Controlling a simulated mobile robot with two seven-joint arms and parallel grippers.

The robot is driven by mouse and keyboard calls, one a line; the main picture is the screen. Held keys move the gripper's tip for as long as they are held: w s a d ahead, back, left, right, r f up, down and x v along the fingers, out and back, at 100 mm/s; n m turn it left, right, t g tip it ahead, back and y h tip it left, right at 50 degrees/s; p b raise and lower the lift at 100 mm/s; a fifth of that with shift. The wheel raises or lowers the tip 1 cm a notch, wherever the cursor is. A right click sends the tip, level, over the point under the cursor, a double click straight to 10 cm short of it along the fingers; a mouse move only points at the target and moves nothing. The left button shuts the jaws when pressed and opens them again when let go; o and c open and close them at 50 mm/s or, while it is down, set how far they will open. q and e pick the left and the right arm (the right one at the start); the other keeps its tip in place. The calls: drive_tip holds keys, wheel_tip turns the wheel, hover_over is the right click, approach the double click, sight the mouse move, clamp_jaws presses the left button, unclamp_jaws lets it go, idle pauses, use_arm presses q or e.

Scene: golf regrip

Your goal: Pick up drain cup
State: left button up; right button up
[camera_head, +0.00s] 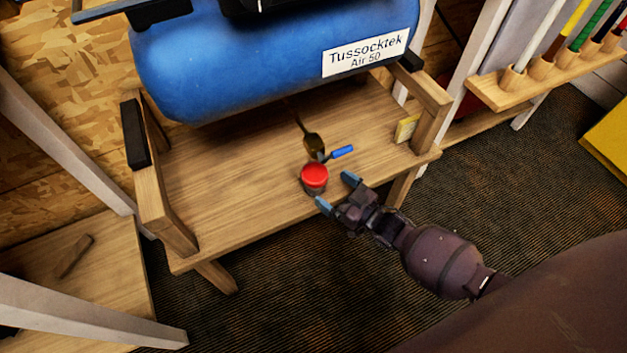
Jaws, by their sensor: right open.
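The drain cup appears to be the small round red-topped thing (314,177) with a darker lower side, standing on the wooden shelf under the blue tank, close to the shelf's front edge. My right gripper (337,192) is open, with its blue fingertips just in front and to the right of the cup. One fingertip is near the cup's lower right and the other is off its right side. Nothing shows between the fingers, and I cannot tell whether a fingertip touches the cup. My left gripper is not in view.
A brass drain valve (314,144) with a blue lever (342,152) hangs from the blue tank (270,50), just behind the cup. The wooden shelf (225,185) is bare left of the cup.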

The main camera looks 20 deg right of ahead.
sight(324, 183)
drive_tip(key=shift+x, duration=0.9)
drive_tip(key=x, duration=0.1)
drive_tip(key=b+x, duration=0.1)
drive_tip(key=x, duration=0.2)
drive_tip(key=shift+f+b, duration=0.35)
drive_tip(key=shift+w+a, duration=0.15)
drive_tip(key=shift+w, duration=0.1)
drive_tip(key=shift+w+r, duration=0.2)
drive_tip(key=c, duration=0.6)
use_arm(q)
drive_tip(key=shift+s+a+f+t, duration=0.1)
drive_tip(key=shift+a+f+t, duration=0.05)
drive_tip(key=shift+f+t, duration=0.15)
use_arm(e)
drive_tip(key=c, duration=0.4)
drive_tip(key=shift+r, duration=0.15)
drive_tip(key=shift+c, duration=0.2)
